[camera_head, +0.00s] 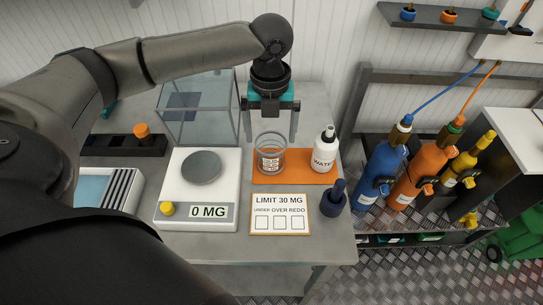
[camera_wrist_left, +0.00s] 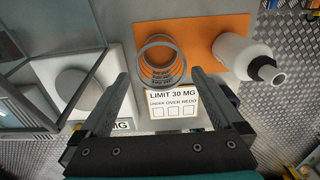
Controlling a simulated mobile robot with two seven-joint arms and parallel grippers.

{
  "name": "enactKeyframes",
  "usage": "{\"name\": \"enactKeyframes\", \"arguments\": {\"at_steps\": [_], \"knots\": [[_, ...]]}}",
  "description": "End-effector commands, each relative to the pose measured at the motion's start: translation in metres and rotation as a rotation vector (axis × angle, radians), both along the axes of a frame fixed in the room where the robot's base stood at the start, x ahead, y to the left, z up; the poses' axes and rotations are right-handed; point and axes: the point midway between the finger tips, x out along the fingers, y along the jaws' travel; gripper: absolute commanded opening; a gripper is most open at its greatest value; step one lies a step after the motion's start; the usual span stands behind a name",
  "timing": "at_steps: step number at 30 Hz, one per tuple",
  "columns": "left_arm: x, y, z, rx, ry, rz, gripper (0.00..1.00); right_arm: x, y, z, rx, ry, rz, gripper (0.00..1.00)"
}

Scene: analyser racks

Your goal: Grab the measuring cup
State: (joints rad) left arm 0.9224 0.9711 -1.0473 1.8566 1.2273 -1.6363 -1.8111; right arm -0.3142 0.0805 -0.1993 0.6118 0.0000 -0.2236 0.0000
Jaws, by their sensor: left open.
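The measuring cup (camera_head: 270,153) is a clear glass beaker with dark markings. It stands upright on the left part of an orange mat (camera_head: 307,178). In the left wrist view the cup (camera_wrist_left: 161,62) shows ahead of the fingers, a little left of the middle between them. My left gripper (camera_head: 270,138) is open and empty. Its fingers point down just behind and above the cup in the head view. In the left wrist view the gripper (camera_wrist_left: 160,82) has its two fingers wide apart. I cannot tell whether a finger touches the cup. My right gripper is not seen.
A white water bottle (camera_head: 323,150) stands right of the cup on the mat. A scale (camera_head: 225,170) reading 0 MG stands to the left, with a glass box (camera_head: 198,110) behind. Gas cylinders (camera_head: 422,170) stand right.

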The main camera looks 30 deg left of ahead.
Motion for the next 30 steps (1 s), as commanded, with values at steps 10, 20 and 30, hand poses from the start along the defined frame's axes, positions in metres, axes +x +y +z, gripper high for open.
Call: {"name": "enactKeyframes", "arguments": {"at_steps": [10,20,30], "knots": [[0.0,0.0,-0.031,-0.001,-0.001,-0.001,1.0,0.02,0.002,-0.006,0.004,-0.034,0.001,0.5],[0.0,0.001,-0.075,-0.001,0.001,0.0,1.0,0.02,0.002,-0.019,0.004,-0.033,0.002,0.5],[0.001,0.001,-0.078,0.0,-0.001,-0.001,0.91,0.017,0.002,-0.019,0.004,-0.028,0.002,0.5]]}}
